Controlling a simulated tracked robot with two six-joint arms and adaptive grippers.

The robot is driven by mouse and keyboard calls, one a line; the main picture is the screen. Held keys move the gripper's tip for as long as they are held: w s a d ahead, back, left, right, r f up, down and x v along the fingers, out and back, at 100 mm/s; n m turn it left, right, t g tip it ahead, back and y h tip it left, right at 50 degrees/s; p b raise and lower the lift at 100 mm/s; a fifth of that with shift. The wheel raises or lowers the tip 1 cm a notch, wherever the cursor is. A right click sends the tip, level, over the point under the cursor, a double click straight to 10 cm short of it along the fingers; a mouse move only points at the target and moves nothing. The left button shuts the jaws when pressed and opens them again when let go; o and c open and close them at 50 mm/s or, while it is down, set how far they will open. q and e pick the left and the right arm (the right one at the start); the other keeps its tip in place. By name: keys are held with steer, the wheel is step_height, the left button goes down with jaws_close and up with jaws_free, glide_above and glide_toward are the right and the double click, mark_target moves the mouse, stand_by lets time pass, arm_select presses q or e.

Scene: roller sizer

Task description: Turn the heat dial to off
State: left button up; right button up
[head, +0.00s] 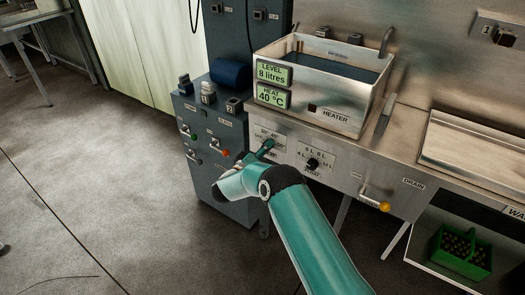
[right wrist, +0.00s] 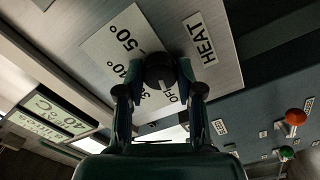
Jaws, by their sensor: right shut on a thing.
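The heat dial (right wrist: 159,70) is a round black knob on a pale scale plate marked 50°, 40° and OFF, beside a HEAT label (right wrist: 201,39). My right gripper (right wrist: 160,88) is shut on the dial, one finger on each side of it. I cannot tell for sure which mark the dial points to. In the head view my right gripper (head: 264,149) reaches the left part of the panel below the sink and mostly hides the dial. The green heat display (head: 272,97) reads 40 °C. My left gripper is not in view.
A level dial (head: 312,164) sits right of the heat dial, and a yellow-knobbed drain lever (head: 383,206) farther right. The steel sink (head: 345,115) holds water above. A dark cabinet (head: 225,180) with green and red knobs stands left. Open floor lies left.

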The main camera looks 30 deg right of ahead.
steer(key=shift+s+d+f, duration=0.1)
steer(key=shift+s+d, duration=0.1)
steer(key=shift+d, duration=0.15)
steer(key=o, duration=1.2)
steer(key=shift+c, duration=0.2)
steer(key=shift+w+a, duration=0.1)
steer(key=shift+a, duration=0.05)
steer(key=v, duration=1.2)
steer(key=shift+w, duration=0.1)
